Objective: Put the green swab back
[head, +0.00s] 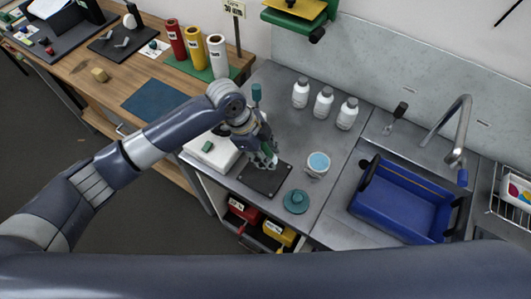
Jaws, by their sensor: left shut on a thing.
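My left gripper (266,160) reaches down over a dark flat plate (262,183) on the grey worktop. It is shut on a small green thing at its fingertips, which looks like the green swab (267,151); the fingers hide most of it. I cannot tell whether it touches the plate. A small green piece (207,147) lies on a white block (219,156) left of the gripper. My right gripper is not in view.
An open jar with blue contents (318,164) and a teal lid (295,202) stand right of the plate. Three white bottles (323,102) stand behind. A teal-topped upright item (256,92) is behind my wrist. A blue bin (402,201) sits at the sink.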

